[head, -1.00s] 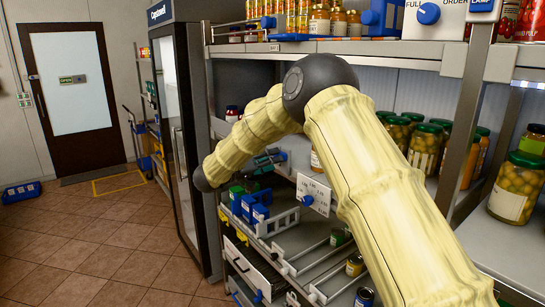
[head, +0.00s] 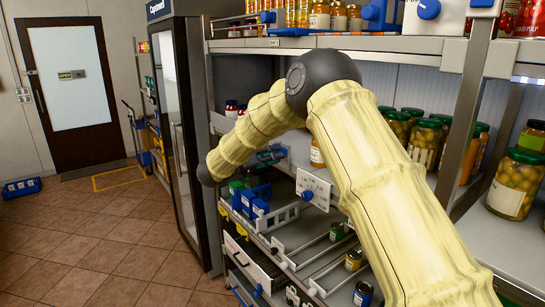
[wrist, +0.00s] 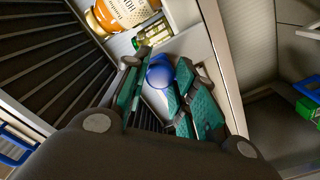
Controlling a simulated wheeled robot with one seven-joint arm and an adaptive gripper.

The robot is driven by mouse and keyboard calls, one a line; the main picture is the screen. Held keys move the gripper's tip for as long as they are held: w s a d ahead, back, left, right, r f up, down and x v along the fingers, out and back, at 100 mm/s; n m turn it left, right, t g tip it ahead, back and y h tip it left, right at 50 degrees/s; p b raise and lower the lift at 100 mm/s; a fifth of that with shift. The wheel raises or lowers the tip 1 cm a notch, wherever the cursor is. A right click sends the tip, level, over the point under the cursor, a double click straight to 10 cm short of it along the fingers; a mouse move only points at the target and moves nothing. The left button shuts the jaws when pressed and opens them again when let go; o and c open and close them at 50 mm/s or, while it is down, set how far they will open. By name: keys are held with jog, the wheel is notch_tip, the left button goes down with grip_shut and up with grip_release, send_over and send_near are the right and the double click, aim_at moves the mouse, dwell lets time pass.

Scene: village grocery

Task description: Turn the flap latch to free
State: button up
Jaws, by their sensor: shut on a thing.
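In the wrist view, a round blue knob (wrist: 160,72), which I take to be the flap latch, sits between the teal-padded fingers of my gripper (wrist: 158,80). The fingers are closed around it, one on each side. The knob's turned position cannot be read, as the fingers hide part of it. In the head view, my gripper (head: 268,156) is small and reaches the shelf unit's left part, below the upper shelf. My own forearm hides part of the area to its right.
A white plate with another blue knob (head: 308,196) is close to the right and below. Blue holders (head: 256,203) and wire rails are under my gripper. Green-lidded jars (head: 425,140) stand on the shelf to the right. A jar (wrist: 122,12) lies beyond the fingers.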

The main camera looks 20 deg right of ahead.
jog(key=shift+f, duration=0.1)
jog(key=m+b, duration=1.7)
jog(key=b, duration=0.2)
jog(key=shift+m+b, duration=0.3)
jog(key=shift+b, duration=0.1)
jog(key=o, duration=1.1)
jog(key=shift+c, duration=0.2)
jog(key=shift+a, duration=0.15)
